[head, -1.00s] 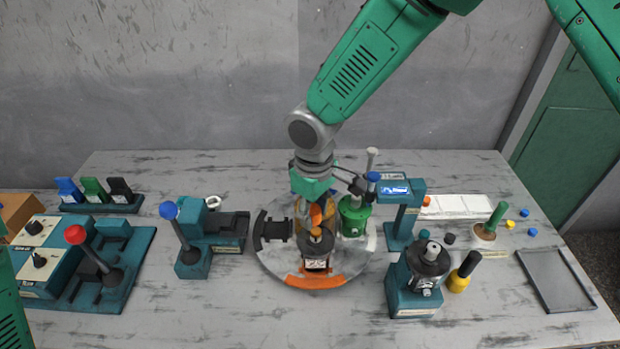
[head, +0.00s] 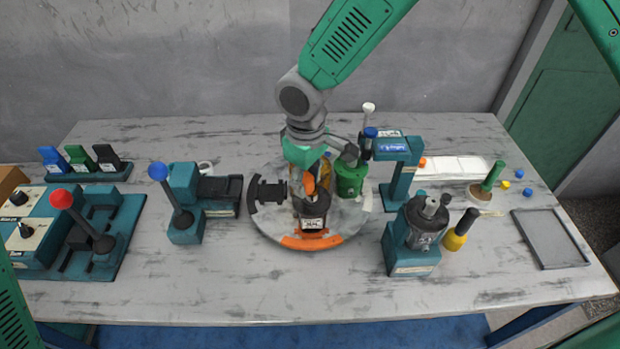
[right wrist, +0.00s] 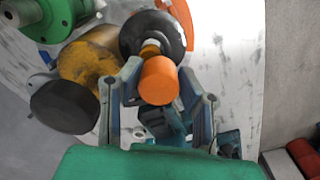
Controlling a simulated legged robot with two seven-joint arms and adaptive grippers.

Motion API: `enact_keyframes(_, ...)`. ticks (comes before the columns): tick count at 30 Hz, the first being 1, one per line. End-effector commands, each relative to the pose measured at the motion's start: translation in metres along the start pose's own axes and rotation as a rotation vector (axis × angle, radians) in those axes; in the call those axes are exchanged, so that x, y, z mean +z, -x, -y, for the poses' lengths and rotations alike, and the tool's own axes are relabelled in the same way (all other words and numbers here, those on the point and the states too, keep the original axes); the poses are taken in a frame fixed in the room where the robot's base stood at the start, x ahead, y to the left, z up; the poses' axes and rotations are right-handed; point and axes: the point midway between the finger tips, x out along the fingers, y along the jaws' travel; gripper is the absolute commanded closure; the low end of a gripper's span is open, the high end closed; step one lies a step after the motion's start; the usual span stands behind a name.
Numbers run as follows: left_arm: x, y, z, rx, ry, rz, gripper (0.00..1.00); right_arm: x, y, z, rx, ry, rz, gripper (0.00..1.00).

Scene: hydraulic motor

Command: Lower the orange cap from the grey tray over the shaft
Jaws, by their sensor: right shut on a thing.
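The orange cap (head: 309,186) is held between the fingers of my right gripper (head: 307,179), above the dark motor (head: 313,213) on the round turntable. In the right wrist view the cap (right wrist: 159,82) sits between the two fingertips of the gripper (right wrist: 160,85). A brassy shaft end (right wrist: 150,49) shows just beyond the cap, at the middle of the motor's black round top (right wrist: 153,32). I cannot tell whether the cap touches the shaft. The grey tray (head: 562,263) at the right of the table is empty. My left gripper is not in view.
The round turntable (head: 270,228) also carries a green unit (head: 350,178), a yellow one (head: 325,167) and a black one (head: 268,191). A teal press-like stand (head: 402,180) is close on the right. A blue-knobbed lever station (head: 184,218) stands left.

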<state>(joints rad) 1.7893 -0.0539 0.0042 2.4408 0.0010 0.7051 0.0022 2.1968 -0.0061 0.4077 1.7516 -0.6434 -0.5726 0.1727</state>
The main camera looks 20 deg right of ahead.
Motion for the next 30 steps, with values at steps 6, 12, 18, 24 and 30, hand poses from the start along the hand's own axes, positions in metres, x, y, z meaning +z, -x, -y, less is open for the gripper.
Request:
enact_keyframes(6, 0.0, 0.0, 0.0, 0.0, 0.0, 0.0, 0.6, 0.005, -0.002, -0.007, -0.007, -0.003, -0.004, 0.8)
enact_keyframes(12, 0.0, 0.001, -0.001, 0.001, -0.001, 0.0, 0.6, 0.005, -0.001, -0.007, -0.005, -0.003, -0.003, 0.8)
enact_keyframes(18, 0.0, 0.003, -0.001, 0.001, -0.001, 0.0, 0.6, 0.004, 0.0, -0.005, 0.0, -0.003, 0.001, 0.8)
enact_keyframes(24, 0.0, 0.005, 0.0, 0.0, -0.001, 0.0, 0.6, 0.006, 0.0, -0.007, 0.001, -0.002, 0.001, 0.8)
enact_keyframes(30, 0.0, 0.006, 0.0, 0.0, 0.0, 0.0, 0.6, 0.012, -0.001, -0.014, -0.003, -0.002, -0.001, 0.8)
